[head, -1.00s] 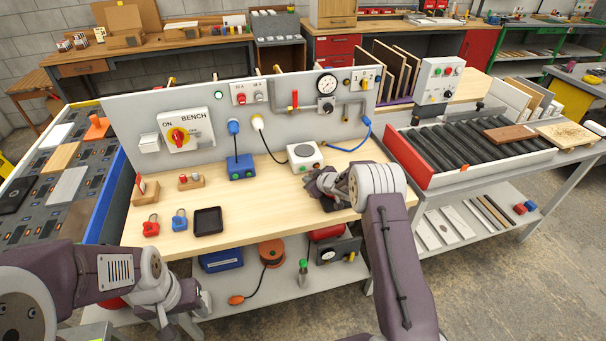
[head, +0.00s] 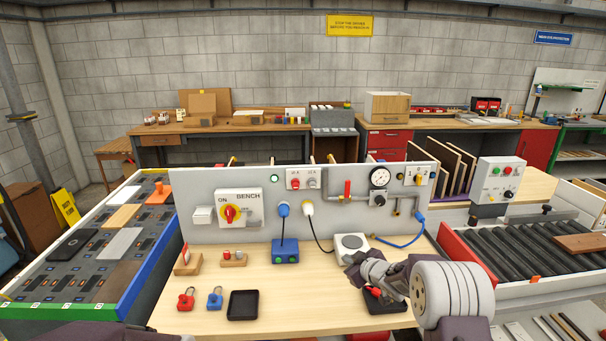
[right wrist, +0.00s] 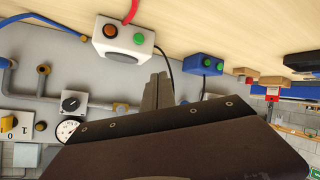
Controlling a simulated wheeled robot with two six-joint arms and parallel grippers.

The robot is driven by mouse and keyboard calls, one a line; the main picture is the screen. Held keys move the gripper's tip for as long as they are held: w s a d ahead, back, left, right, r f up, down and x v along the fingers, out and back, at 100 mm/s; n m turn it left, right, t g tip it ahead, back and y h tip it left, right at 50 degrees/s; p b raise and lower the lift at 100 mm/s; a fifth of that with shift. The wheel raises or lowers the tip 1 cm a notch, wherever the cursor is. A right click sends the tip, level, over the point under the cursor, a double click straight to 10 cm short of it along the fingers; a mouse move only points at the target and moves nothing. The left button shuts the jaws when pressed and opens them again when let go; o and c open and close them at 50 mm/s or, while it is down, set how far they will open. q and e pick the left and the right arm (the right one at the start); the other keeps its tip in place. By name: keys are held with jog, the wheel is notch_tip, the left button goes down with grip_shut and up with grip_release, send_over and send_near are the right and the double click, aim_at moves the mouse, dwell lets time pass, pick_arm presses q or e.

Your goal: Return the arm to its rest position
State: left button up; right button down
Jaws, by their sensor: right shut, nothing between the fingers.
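My right gripper (head: 354,262) is shut and empty, held above the right part of the wooden bench top (head: 325,285). In the head view it appears just in front of the white box with a round top (head: 350,246). My right arm comes in from the lower right, with its pale ringed wrist hiding part of the bench corner. In the right wrist view the closed grey fingers (right wrist: 158,92) have nothing between them. Of my left arm only a dark purple sliver shows at the bottom edge; its gripper is out of view.
A grey panel (head: 240,180) with switches, gauge and pipes stands behind the bench top. Red and blue padlocks (head: 215,297) and a black tray (head: 243,304) lie at the front left. A dark tray (head: 385,300) lies under my right gripper. A roller conveyor (head: 520,250) is at right.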

jog(key=s+r+m+h, duration=0.2)
jog(key=s+r+m, duration=0.1)
jog(key=s+r, duration=0.4)
jog(key=s+f+m+g, duration=0.2)
jog(key=s+f+g, duration=0.3)
jog(key=s, duration=1.1)
jog(key=s+f+m+g+h, duration=0.1)
jog(key=s+f+m+g, duration=0.2)
jog(key=s, duration=1.2)
notch_tip(320, 180, down, 4)
jog(key=g, duration=0.2)
jog(key=shift+s+d+g, duration=0.3)
jog(key=shift+s, duration=0.05)
jog(key=shift+w, duration=0.1)
